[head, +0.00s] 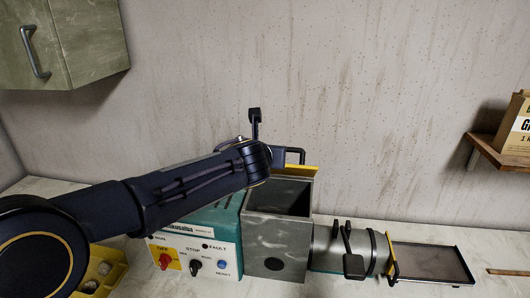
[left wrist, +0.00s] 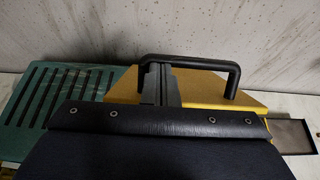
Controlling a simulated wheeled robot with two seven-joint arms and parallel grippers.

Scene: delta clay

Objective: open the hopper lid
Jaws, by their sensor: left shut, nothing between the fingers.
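The hopper (head: 278,240) is a grey metal box, and its dark inside shows through the open top. Its yellow lid (head: 302,172) stands raised at the back edge, seen nearly edge-on in the head view. The lid has a black loop handle (head: 301,155). The left wrist view shows the yellow lid (left wrist: 252,98) and the handle (left wrist: 205,63) from close up. My left gripper (left wrist: 158,84) is shut and empty, with its fingers at the left part of the handle; I cannot tell whether they touch it. My left forearm hides part of the machine. My right gripper is out of view.
The teal control box (head: 215,222) with knobs stands left of the hopper. A grey barrel (head: 330,243) and a flat tray (head: 430,262) extend right. A yellow bin (head: 103,268) sits at lower left. A shelf (head: 492,150) holds a paper bag (head: 517,125).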

